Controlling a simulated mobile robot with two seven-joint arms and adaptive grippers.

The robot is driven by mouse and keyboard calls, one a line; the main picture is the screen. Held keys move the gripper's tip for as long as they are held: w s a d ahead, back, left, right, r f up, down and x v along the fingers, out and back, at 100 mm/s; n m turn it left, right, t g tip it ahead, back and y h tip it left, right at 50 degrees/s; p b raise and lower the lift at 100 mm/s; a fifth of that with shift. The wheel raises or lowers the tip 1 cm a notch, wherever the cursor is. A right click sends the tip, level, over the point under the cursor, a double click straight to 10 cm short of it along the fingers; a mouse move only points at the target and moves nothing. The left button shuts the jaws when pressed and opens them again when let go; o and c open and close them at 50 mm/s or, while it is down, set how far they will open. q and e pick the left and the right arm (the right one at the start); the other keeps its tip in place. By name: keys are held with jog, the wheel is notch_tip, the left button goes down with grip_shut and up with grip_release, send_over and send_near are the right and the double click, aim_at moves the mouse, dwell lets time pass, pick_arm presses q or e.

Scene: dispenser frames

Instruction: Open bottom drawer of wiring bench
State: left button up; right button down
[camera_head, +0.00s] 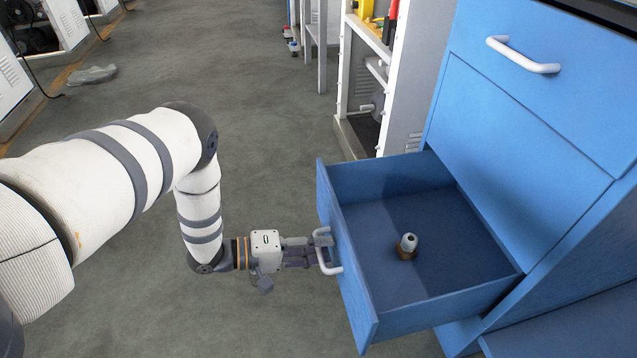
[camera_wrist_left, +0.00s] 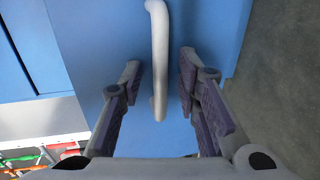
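The blue wiring bench (camera_head: 530,90) stands at the right in the head view. Its bottom drawer (camera_head: 345,255) is pulled well out, with its inside in plain view. The drawer's white bar handle (camera_head: 331,265) is on its front face and also shows in the left wrist view (camera_wrist_left: 159,40). My left gripper (camera_head: 322,242) is at this handle. In the left wrist view its two fingers (camera_wrist_left: 158,85) stand apart, one on each side of the handle, with a visible gap on both sides. My right gripper is not in view.
A small metal and brown fitting (camera_head: 407,246) sits inside the drawer. A closed upper drawer with a white handle (camera_head: 522,55) is above. A light rack (camera_head: 375,75) stands behind the bench. Grey floor (camera_head: 255,110) is clear to the left of the drawer.

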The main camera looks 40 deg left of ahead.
pick_arm(q)
jog(key=v, duration=1.2)
